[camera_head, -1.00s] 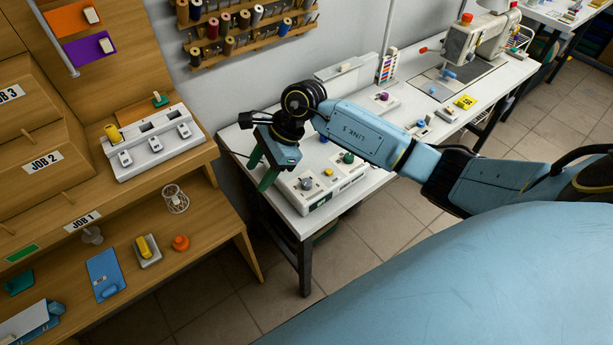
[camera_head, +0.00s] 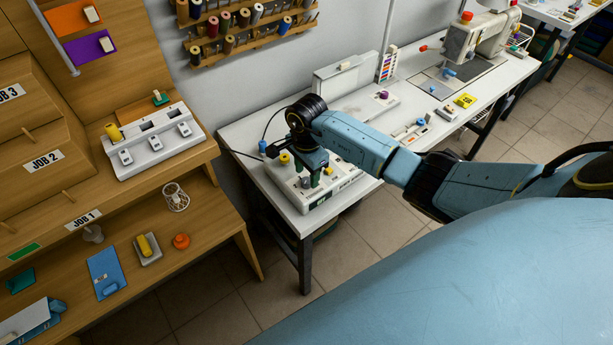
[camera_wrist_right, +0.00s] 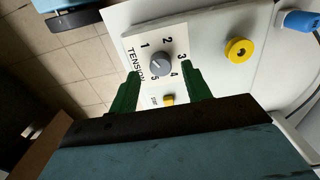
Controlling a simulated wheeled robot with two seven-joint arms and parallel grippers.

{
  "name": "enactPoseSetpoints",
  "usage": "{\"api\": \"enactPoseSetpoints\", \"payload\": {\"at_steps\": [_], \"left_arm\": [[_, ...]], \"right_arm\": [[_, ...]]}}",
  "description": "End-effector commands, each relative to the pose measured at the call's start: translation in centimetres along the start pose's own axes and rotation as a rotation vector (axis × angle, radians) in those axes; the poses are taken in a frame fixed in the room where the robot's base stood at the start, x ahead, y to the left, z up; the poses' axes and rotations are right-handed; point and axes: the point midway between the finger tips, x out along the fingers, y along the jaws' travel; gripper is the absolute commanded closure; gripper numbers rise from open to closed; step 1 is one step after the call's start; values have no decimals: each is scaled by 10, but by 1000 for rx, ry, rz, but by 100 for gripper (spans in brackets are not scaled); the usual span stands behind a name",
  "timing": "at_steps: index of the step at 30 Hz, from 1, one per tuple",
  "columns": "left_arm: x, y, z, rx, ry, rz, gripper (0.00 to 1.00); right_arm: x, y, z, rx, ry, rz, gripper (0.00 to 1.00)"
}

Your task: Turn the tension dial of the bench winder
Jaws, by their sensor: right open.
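The grey tension dial (camera_wrist_right: 160,62) shows in the right wrist view on a white plate marked TENSION, with numbers 1 to 5 around it. The bench winder (camera_head: 318,198) is a white box near the left end of the white table in the head view. My right gripper (camera_wrist_right: 162,73) is open and its two green fingers point at the dial, one to each side of it in the picture. I cannot tell whether they touch it. In the head view the right gripper (camera_head: 320,176) is over the winder and partly hides its top. My left gripper is not in view.
A sewing machine (camera_head: 478,40) stands farther along the table. A wooden shelf unit (camera_head: 210,235) is at left, with tiled floor between.

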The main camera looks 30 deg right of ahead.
Motion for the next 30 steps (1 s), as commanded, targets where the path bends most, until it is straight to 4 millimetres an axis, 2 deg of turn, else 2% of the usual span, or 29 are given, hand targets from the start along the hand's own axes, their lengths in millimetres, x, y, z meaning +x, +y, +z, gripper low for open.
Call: {"api": "enactPoseSetpoints", "payload": {"at_steps": [3, 6, 16, 26, 30], "left_arm": [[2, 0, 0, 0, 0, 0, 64], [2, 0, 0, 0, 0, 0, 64], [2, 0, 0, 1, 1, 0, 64], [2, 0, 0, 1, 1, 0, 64], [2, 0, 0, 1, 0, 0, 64]], "right_arm": [[15, 0, 0, 2, -2, 0, 52], [20, -1, 0, 2, -1, -2, 52], [23, -1, 0, 1, -1, -2, 53], [22, -1, 0, 1, -1, -2, 96], [22, -1, 0, 5, 0, -2, 96]]}}
